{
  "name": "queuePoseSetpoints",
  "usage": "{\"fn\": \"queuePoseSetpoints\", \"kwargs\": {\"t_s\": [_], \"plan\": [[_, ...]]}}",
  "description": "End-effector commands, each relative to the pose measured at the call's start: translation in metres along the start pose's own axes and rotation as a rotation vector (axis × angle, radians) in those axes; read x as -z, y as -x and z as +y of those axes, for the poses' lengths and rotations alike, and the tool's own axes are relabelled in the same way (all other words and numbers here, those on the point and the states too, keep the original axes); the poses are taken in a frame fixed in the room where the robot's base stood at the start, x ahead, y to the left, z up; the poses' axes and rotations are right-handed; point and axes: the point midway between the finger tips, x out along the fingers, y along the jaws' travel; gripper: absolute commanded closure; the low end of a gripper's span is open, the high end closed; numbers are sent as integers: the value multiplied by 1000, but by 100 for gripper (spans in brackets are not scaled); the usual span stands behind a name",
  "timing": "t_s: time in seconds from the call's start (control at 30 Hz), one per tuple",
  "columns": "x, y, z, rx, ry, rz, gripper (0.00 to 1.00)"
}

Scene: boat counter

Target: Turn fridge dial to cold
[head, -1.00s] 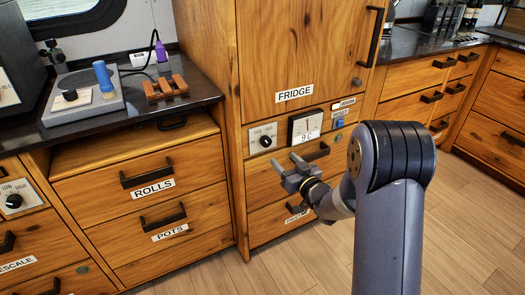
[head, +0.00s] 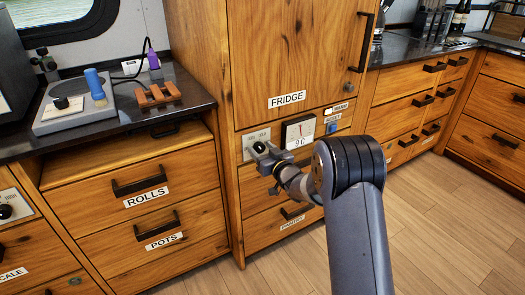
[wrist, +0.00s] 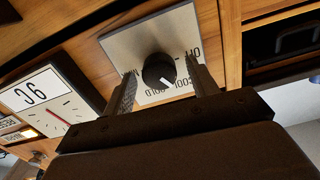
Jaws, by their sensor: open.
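The fridge dial is a round black knob (wrist: 158,70) on a pale square plate (wrist: 130,42), below the FRIDGE door (head: 290,60). In the wrist view the printed words are upside down, with OFF at the right and COOL and COLD along the lower side. The knob's white mark points to the lower right there, near COOL. My gripper (wrist: 161,74) is open, with one finger on each side of the knob. I cannot tell whether the fingers touch it. In the head view my gripper (head: 262,152) hides most of the knob; the plate's top edge (head: 255,136) shows.
Drawers marked ROLLS (head: 147,197) and POTS (head: 164,241) are at the left. The wooden floor (head: 440,220) is clear.

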Motion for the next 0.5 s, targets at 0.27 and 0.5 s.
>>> {"fn": "queuePoseSetpoints", "kwargs": {"t_s": [0.27,0.5], "plan": [[0,0,0,0,0,-1,52],[0,0,0,0,0,-1,71]]}}
